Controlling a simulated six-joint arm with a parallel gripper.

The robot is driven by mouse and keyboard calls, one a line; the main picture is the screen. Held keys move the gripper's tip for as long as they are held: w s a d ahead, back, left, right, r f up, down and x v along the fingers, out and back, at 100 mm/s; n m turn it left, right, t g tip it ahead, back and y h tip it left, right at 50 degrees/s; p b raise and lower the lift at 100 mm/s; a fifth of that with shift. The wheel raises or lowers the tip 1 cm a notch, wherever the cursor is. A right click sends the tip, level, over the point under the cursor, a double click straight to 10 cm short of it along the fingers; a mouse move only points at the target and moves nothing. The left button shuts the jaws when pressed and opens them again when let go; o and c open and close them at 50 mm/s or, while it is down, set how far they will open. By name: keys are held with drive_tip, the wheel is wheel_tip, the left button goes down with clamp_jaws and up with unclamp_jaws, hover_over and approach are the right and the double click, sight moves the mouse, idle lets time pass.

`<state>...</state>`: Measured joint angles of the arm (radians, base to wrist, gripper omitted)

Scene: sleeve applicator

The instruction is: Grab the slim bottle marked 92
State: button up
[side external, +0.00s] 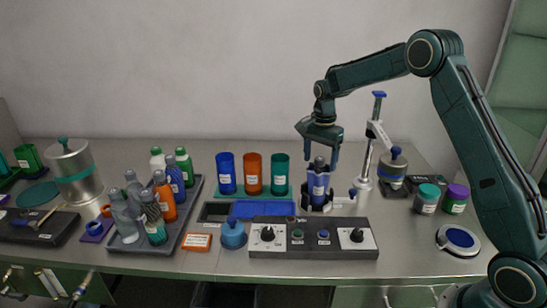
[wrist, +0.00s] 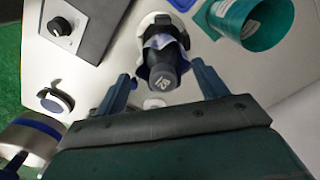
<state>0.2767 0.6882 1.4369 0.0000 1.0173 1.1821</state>
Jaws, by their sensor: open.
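My gripper (side external: 321,164) is open, pointing down over the applicator stand. In the wrist view, my gripper (wrist: 165,85) has its fingers apart on either side of a dark grey bottle (wrist: 163,73). Its top carries a two-digit mark that looks like 18 or 81. That bottle stands in the holder with a blue sleeve (side external: 318,184) around it. Several slim bottles stand in the dark tray (side external: 172,230) at left: grey ones (side external: 122,212), an orange one (side external: 165,196), a blue one (side external: 176,179) and green-capped ones (side external: 184,165). Their marks are too small to read, so I cannot tell which is 92.
Blue, orange and teal cups (side external: 253,174) stand behind the control box (side external: 313,238). The stand's upright post (side external: 368,150) rises right of my gripper. A metal canister (side external: 74,172) is at far left. Two jars (side external: 427,199) and a round blue-topped dish (side external: 458,240) are at right.

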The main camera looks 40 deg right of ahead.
sight(318, 170)
drive_tip(key=shift+w+d+f, duration=0.1)
drive_tip(key=shift+w+f, duration=0.05)
drive_tip(key=shift+f, duration=2.45)
clamp_jaws()
drive_tip(key=shift+r, duration=0.2)
wheel_tip(318, 170, up, 20)
drive_tip(key=shift+f, duration=0.15)
